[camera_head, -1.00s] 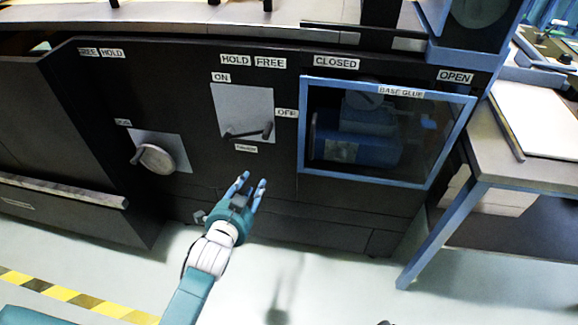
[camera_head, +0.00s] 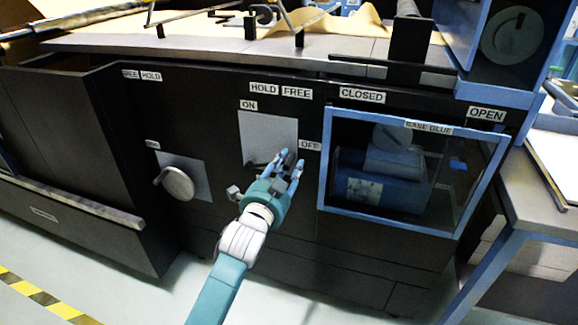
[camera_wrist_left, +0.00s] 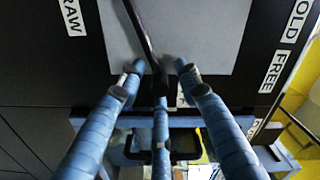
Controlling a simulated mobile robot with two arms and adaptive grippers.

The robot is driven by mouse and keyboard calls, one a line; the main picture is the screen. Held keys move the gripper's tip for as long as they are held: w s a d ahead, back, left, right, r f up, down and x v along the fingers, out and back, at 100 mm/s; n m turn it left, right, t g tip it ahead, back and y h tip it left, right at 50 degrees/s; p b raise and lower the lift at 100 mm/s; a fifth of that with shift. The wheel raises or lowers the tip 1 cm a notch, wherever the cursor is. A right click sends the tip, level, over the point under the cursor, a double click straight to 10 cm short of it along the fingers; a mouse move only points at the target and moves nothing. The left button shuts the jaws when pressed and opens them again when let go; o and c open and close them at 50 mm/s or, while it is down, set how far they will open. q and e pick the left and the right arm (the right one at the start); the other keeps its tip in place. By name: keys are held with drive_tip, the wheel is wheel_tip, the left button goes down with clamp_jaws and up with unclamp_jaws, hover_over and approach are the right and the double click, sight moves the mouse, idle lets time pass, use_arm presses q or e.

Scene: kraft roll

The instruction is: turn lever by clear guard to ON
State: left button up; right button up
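The lever by the clear guard sits on a grey plate (camera_head: 262,130) on the dark machine front. The ON label (camera_head: 248,105) is above the plate and the OFF label (camera_head: 310,146) at its right edge. In the head view my left gripper (camera_head: 288,163) covers most of the lever, near the OFF side. In the left wrist view the dark lever (camera_wrist_left: 142,32) runs down between my spread blue fingers (camera_wrist_left: 158,70). The fingers stand apart on both sides of its end; contact is not clear. My right gripper is out of view.
The blue-framed clear guard (camera_head: 322,160) is just right of the lever, with a blue glue unit (camera_head: 375,190) behind it. A round knob (camera_head: 178,184) on another plate is to the left. A blue-legged table (camera_head: 545,190) stands at the right.

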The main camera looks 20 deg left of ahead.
use_arm(q)
drive_tip(key=shift+w, duration=0.55)
clamp_jaws()
drive_tip(key=shift+r, duration=0.1)
